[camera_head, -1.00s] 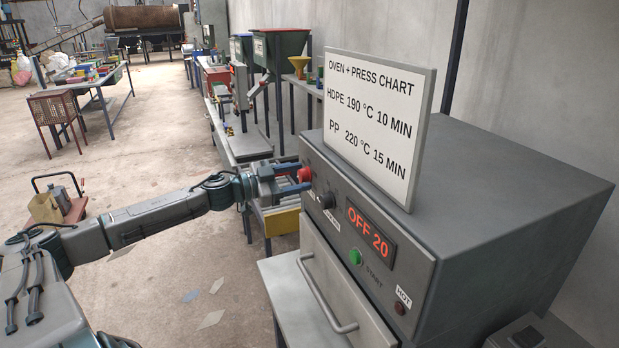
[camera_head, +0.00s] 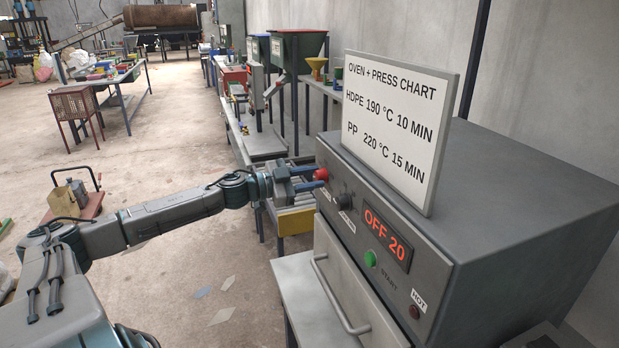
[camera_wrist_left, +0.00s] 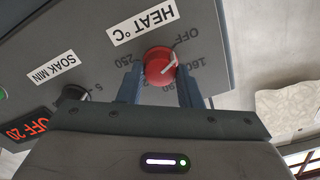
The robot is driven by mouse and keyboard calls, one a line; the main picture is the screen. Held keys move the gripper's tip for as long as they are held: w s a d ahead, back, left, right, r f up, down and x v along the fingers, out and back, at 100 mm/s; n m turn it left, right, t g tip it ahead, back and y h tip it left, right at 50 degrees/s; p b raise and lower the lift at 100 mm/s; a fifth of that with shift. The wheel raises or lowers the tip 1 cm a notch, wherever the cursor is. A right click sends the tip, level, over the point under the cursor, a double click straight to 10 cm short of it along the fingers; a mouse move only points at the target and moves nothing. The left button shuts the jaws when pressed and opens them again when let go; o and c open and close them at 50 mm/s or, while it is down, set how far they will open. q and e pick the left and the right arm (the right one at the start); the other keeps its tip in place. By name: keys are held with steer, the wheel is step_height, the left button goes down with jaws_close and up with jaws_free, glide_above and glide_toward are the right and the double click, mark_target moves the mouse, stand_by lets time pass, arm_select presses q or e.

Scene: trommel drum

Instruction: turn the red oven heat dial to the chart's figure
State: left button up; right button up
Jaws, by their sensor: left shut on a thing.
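My left gripper (camera_wrist_left: 158,88) is shut on the dial, one finger on each side. The dial's white pointer line slants to the upper right in the wrist view, toward the OFF and 160 side; its exact reading is unclear. Some scale figures are hidden by the fingers. The chart (camera_head: 397,128) on the oven reads HDPE 190 °C 10 min and PP 220 °C 15 min. My right gripper is not in view.
The black soak knob (camera_head: 345,205), the display (camera_head: 387,234) reading "OFF 20", the green start button (camera_head: 370,258) and the door handle (camera_head: 340,298) are on the oven's front. Open floor lies left.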

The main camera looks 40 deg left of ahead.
arm_select(q)
steer(key=m+p, duration=0.1)
steer(key=m, duration=0.6)
steer(key=m+p, duration=0.1)
steer(key=m, duration=0.5)
steer(key=shift+p, duration=0.35)
steer(key=m, duration=0.5)
steer(key=shift+w+m+p, duration=0.1)
steer(key=shift+m+p, duration=0.3)
steer(key=shift+m, duration=1.8)
steer(key=o, duration=1)
steer(key=shift+c, duration=0.2)
steer(key=shift+w+f, duration=0.1)
steer(key=shift+w, duration=0.05)
